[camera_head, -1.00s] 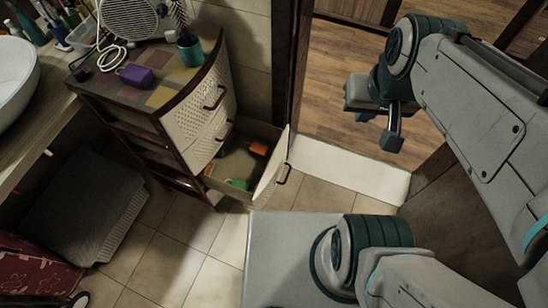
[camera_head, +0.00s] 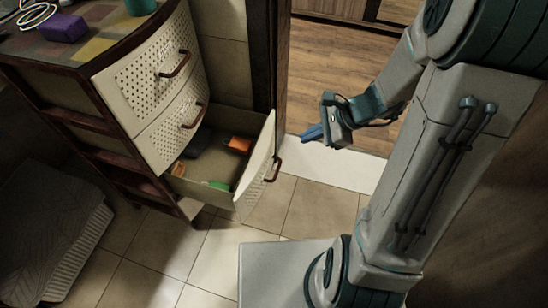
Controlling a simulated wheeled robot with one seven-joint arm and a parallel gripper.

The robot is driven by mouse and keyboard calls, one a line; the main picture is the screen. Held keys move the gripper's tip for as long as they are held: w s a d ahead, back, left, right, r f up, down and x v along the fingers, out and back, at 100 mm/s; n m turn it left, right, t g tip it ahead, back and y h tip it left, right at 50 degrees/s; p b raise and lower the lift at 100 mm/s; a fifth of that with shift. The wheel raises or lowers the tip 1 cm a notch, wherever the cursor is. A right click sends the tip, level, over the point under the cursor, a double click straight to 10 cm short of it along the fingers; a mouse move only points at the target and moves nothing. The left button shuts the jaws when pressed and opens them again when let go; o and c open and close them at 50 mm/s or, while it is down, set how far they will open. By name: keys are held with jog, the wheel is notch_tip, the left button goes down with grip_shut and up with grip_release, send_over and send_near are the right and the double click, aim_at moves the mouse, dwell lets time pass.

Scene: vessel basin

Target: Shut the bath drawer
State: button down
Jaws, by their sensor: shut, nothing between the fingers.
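The bath drawer (camera_head: 257,170) is the lowest drawer of a cabinet (camera_head: 73,143) at the left. It is pulled well out, with its cream front and brown handle (camera_head: 273,169) facing right. Inside it lie an orange item (camera_head: 239,145), a green item (camera_head: 219,185) and some dark items. My gripper (camera_head: 309,134) is to the right of the drawer front and its handle, pointing left toward them with its fingers shut. It appears apart from the drawer, with nothing held.
Two upper drawers (camera_head: 145,79) are shut. A door frame (camera_head: 275,60) stands behind the open drawer, with a white threshold (camera_head: 335,163) at its right. A grey ribbed item (camera_head: 45,225) lies on the left floor.

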jog(key=w+d+f+m+t+b, duration=0.25)
jog(key=f+m+b, duration=0.25)
jog(key=f, duration=0.7)
jog(key=b, duration=0.5)
send_near(266, 156)
jog(key=shift+g+y, duration=0.3)
jog(key=shift+g, duration=0.15)
jog(key=x, duration=0.5)
jog(key=shift+w+d+f, duration=0.15)
jog(key=shift+w+f, duration=0.05)
jog(key=shift+f, duration=0.25)
jog(key=shift+w+a+m, duration=0.15)
jog(key=shift+a+m, duration=0.15)
jog(key=shift+a, duration=0.05)
